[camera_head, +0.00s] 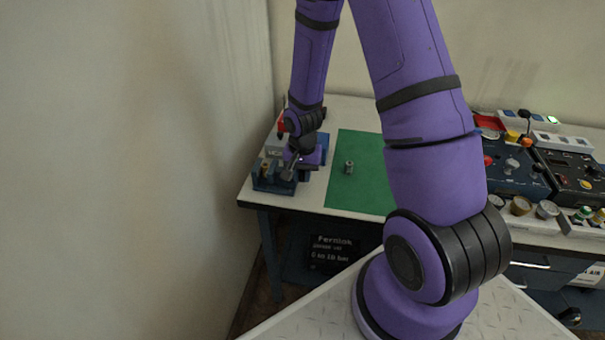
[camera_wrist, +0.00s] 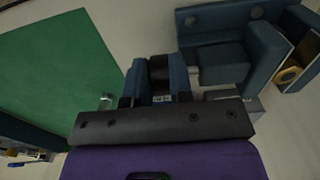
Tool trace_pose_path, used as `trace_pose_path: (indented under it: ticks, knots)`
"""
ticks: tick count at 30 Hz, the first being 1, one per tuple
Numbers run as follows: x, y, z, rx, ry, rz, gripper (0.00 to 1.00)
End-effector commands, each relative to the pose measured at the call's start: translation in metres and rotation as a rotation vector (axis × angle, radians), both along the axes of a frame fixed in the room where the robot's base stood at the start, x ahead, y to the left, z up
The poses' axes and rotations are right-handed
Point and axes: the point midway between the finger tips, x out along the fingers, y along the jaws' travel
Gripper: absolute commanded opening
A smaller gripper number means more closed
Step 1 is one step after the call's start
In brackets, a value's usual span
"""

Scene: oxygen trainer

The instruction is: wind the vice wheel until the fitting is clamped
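The blue vice (camera_head: 262,183) stands at the left end of the bench. In the wrist view its blue body (camera_wrist: 217,62) fills the upper right, with a bright metal bar beside the gripper. My gripper (camera_head: 290,168) is down at the vice. In the wrist view two fingers (camera_wrist: 158,90) stand either side of a dark part, perhaps the wheel; I cannot tell whether they press on it. The wheel's outline is mostly hidden. A brass ring-shaped part (camera_wrist: 288,74) sits at the far right, also seen as a brass spot (camera_head: 266,168); I cannot tell whether this is the fitting.
A green mat (camera_head: 358,190) lies right of the vice, with a small metal cylinder (camera_head: 349,167) standing on it. Control boxes (camera_head: 515,165) and gauges crowd the bench's right side. A wall (camera_head: 130,150) closes off the left.

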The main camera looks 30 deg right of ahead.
Motion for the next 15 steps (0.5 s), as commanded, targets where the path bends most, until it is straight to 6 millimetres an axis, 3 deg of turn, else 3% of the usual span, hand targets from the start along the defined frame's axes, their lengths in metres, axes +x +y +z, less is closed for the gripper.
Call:
trace_pose_path:
  ticks: [15]
  knots:
    - [0.0008,-0.0011,0.0004,0.033,0.031,-0.003,0.0]
